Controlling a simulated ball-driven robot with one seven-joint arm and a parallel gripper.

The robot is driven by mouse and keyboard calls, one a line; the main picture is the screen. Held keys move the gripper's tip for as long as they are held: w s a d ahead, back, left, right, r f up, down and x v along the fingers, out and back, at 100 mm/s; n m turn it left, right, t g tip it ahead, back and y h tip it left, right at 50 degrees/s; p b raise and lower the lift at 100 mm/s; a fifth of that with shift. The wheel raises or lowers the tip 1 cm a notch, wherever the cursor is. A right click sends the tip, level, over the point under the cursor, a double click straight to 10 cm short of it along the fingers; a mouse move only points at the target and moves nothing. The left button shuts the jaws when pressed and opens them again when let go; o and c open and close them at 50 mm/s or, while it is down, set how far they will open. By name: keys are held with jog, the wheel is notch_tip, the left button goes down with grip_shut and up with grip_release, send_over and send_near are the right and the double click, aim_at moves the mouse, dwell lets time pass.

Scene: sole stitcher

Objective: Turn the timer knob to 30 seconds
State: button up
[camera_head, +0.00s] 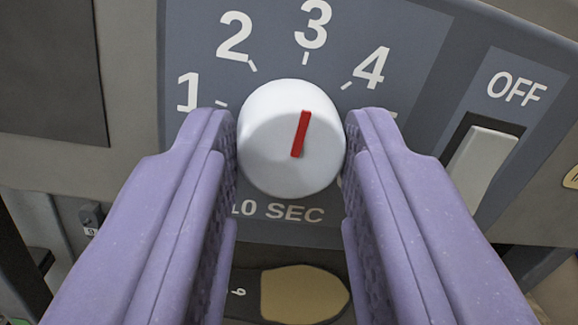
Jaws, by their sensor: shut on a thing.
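The timer knob (268,150) is a round white dial with a red pointer mark (300,134), on a dark grey panel. Around it are white numbers 1 to 4, and the words "10 SEC" stand below, with their left part covered. The red mark points up and slightly right, in line with the tick under the 3 (305,58). My gripper (291,140) has two purple fingers, one on each side of the knob, shut on it. The fingers hide parts of the dial's lower left and right.
A white switch (481,166) marked OFF is on the right of the panel, beside the right finger. A dark plate with a tan oval (303,294) lies below the knob. A dark panel (52,70) is at the upper left.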

jog(key=shift+f, duration=0.2)
jog(key=o, duration=1)
jog(key=shift+r, duration=0.1)
jog(key=shift+o, duration=0.2)
jog(key=b+v, duration=0.1)
jog(key=v, duration=0.6)
jog(key=shift+s+b, duration=0.35)
jog(key=shift+b, duration=0.05)
jog(key=shift+d, duration=0.1)
jog(key=s+d+f+m+h+b, duration=0.25)
jog(key=f+m+h+b, duration=0.6)
jog(key=b, duration=1.45)
jog(key=s+a+f+n+g+y+b, duration=0.3)
jog(key=s+f+b, duration=0.3)
jog(key=f+b, duration=0.5)
jog(key=a+y+b, duration=0.1)
jog(key=b, duration=0.2)
jog(key=shift+s+f, duration=0.2)
jog(key=shift+s, duration=0.1)
